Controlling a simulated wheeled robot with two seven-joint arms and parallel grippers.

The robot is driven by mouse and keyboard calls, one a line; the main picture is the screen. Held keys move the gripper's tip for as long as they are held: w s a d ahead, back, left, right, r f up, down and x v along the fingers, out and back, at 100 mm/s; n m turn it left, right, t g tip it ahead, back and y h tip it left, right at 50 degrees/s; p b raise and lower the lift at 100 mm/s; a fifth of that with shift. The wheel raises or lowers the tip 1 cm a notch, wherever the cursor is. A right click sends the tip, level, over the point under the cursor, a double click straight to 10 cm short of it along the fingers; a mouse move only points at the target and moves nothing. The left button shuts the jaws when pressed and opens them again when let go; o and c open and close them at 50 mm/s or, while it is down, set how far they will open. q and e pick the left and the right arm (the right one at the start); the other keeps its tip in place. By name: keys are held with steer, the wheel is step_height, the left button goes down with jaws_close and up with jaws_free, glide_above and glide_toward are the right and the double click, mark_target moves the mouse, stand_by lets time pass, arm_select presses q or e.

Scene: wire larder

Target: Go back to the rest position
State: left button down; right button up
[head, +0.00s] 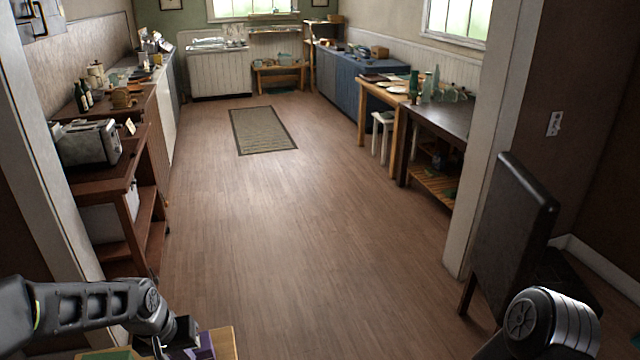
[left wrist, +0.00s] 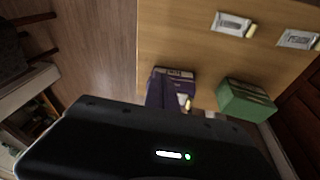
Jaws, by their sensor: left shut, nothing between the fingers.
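My left arm comes in at the bottom left of the head view. Its dark gripper (head: 178,340) points down over a small wooden surface (head: 224,342), shut and empty. In the left wrist view, the black gripper housing fills the lower part and mostly hides the fingers. Beyond it, a purple box (left wrist: 172,76) and a green box (left wrist: 245,100) stand on the wooden surface (left wrist: 185,35), apart from each other. My right arm shows at the bottom right of the head view; its gripper is out of frame.
Two small labels (left wrist: 233,24) lie on the wooden surface. A dark chair-like panel (head: 508,235) stands at the right, near a doorway post (head: 490,140). A shelf unit with a toaster (head: 90,143) is at the left. The wooden floor (head: 290,240) ahead is clear up to a mat (head: 262,130).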

arm_select(q)
steer(key=s+d+f+t+h, duration=0.15)
steer(key=s+d+f, duration=0.25)
steer(key=d+f, duration=0.95)
steer(key=s+d+f+g, duration=0.1)
steer(key=s+d+f, duration=0.1)
steer(key=s, duration=0.3)
steer(key=s+d+f+g+h, duration=0.1)
steer(key=s+d+f, duration=0.2)
steer(key=s+f, duration=0.2)
steer(key=s+d+f+g+h, duration=0.1)
steer(key=s+d+f, duration=0.1)
steer(key=s, duration=0.5)
steer(key=shift+d+f+m+g, duration=0.3)
steer(key=shift+f+m+g, duration=0.1)
steer(key=shift+f, duration=0.45)
